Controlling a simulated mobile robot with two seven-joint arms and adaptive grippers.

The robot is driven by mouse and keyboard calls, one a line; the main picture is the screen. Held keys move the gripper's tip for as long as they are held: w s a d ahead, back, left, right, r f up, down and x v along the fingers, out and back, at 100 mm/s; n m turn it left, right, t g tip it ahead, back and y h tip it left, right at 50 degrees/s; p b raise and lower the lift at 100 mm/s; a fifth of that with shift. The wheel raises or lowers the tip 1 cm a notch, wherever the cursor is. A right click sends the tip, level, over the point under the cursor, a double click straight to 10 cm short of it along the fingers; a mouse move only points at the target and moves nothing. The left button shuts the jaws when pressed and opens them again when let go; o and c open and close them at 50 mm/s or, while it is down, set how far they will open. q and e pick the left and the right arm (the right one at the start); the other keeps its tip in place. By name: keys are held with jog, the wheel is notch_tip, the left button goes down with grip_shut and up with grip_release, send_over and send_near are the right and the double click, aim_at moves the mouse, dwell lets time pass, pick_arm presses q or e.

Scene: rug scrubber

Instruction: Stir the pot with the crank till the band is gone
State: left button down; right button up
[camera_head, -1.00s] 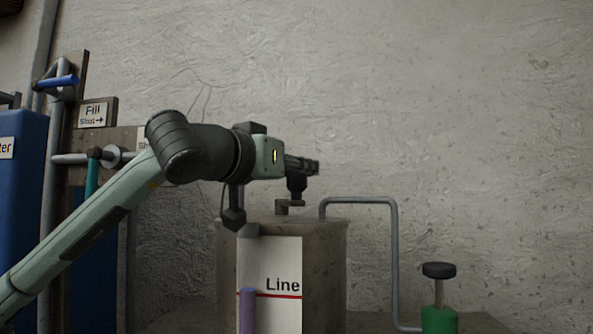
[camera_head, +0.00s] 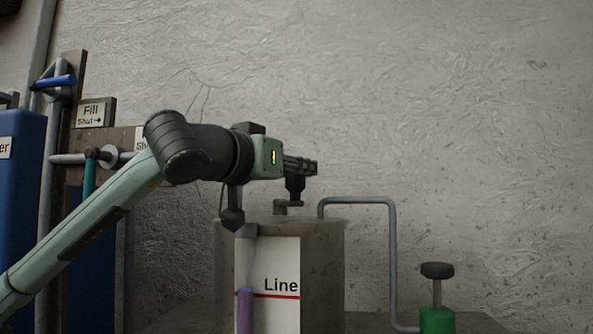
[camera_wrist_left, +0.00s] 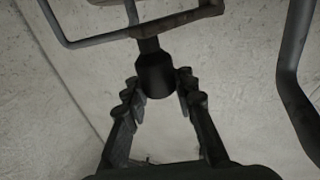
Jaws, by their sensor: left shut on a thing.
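My left gripper (camera_head: 302,166) reaches over the pot (camera_head: 325,270) from the left and is shut on the black knob of the crank (camera_head: 295,186). In the left wrist view my left gripper (camera_wrist_left: 160,100) has its fingers on either side of the dark crank knob (camera_wrist_left: 155,75). The crank's metal arm (camera_head: 288,205) sits above the pot's top. The pot is a grey-brown vessel with a white "Line" plate (camera_head: 272,265) and red mark. A tube on its front holds a purple column (camera_head: 245,312), its top near the red mark. The pot's inside and any band are hidden.
A bent grey pipe (camera_head: 393,260) runs from the pot's top down to the right. A green bottle with a black knob (camera_head: 437,272) stands beside it. Blue tank (camera_head: 22,200), "Fill" sign (camera_head: 91,113) and valves are at left. The wall behind is bare.

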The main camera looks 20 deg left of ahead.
pick_arm(q)
jog(key=shift+s+d+f+h, duration=0.15)
jog(key=shift+d+h, duration=0.15)
jog(key=shift+d, duration=0.15)
jog(key=c, duration=1.2)
grip_release()
jog(key=shift+d, duration=0.1)
jog(key=shift+a+r, duration=0.2)
jog(key=v, duration=1.2)
jog(key=shift+d, duration=0.15)
jog(key=shift+s, duration=0.1)
